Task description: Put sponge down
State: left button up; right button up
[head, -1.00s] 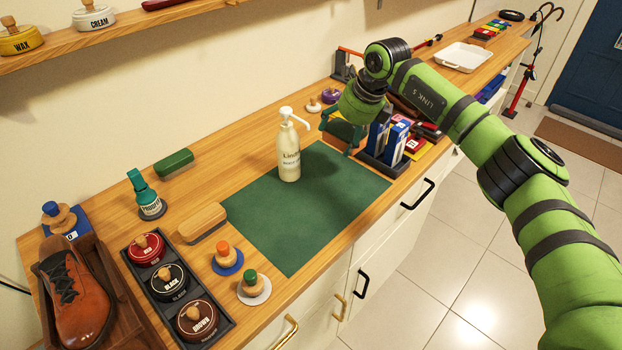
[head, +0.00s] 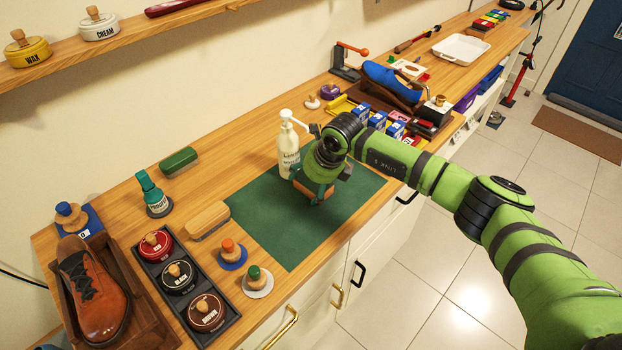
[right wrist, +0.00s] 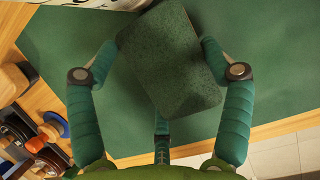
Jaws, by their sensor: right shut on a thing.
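My right gripper (head: 314,196) is over the green mat (head: 262,222), just right of and in front of the white pump bottle (head: 287,155). It is shut on the sponge (right wrist: 172,62), whose dark green face fills the space between the fingers in the right wrist view. The gripper also shows there (right wrist: 163,70). In the head view the gripper hides most of the sponge; a brown-orange part shows low between the fingers. I cannot tell whether the sponge touches the mat. My left gripper is not in view.
The bottle stands close by at the mat's back edge. A wooden-backed brush (head: 208,221) lies left of the mat. A tin tray (head: 180,281) and two round-handled daubers (head: 257,282) sit at the front left. Blue boxes (head: 378,121) stand right of the mat. The mat's front left is clear.

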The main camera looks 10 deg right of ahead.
jog(key=o, duration=0.7)
jog(key=shift+f, duration=0.1)
jog(key=shift+r, duration=0.25)
jog(key=b+v, duration=0.3)
jog(key=v, duration=0.7)
jog(key=shift+s+d+r, duration=0.1)
jog(key=shift+s+d, duration=0.05)
jog(key=shift+v, duration=0.75)
